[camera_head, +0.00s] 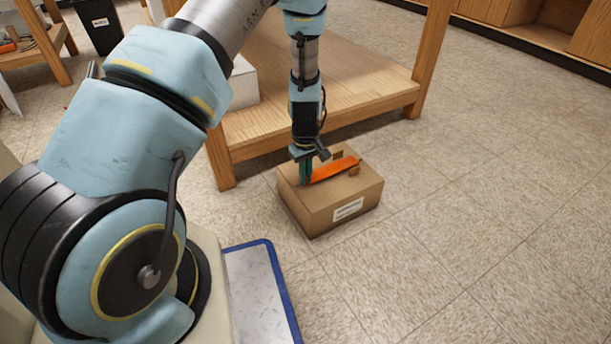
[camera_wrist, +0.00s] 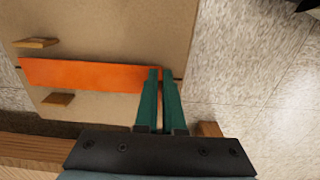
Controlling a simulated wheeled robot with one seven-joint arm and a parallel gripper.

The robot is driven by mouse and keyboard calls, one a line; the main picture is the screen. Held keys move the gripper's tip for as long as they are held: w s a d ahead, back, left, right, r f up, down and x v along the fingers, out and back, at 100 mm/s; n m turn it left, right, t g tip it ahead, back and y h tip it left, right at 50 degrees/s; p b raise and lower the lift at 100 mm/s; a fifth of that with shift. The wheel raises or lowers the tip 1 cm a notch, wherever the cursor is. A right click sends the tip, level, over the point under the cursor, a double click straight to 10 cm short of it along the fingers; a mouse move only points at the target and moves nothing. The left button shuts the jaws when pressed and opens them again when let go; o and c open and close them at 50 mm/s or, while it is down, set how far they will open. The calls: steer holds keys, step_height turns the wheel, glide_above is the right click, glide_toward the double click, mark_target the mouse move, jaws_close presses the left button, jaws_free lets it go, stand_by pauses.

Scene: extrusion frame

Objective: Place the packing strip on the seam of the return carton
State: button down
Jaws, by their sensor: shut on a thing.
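The return carton (camera_head: 312,218) is a brown box with a white label, standing on the floor. The packing strip (camera_head: 336,169) is flat and orange and lies along the middle of the carton top. In the wrist view the strip (camera_wrist: 85,76) runs across the carton top (camera_wrist: 110,25), in line with a short dark seam mark beyond its right end. My gripper (camera_head: 306,181) is over the carton's left part. Its green fingers (camera_wrist: 161,74) are shut on the strip's right end in the wrist view. I cannot tell whether the strip touches the carton fully.
A wooden bench with a low shelf (camera_head: 350,92) stands close behind the carton. The floor (camera_head: 480,200) to the right is clear.

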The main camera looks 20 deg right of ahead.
steer(key=shift+f, duration=0.55)
steer(key=c, duration=0.9)
jaws_free()
steer(key=shift+c, duration=0.2)
step_height(320, 180, up, 11)
steer(key=p, duration=0.4)
steer(key=shift+p, duration=0.3)
steer(key=w+a+r+p, duration=0.2)
steer(key=a+r, duration=0.6)
steer(key=r, duration=0.3)
steer(key=s+a+r+m+t+p, duration=0.1)
steer(key=s+a+r+m+p, duration=0.1)
steer(key=s+a+r, duration=0.55)
steer(key=s+a+r+m+t+p, duration=0.1)
steer(key=s+a+r+p, duration=0.1)
steer(key=a+r, duration=0.9)
step_height(320, 180, up, 36)
steer(key=a+p, duration=0.1)
steer(key=p, duration=3.6)
steer(key=shift+r, duration=0.2)
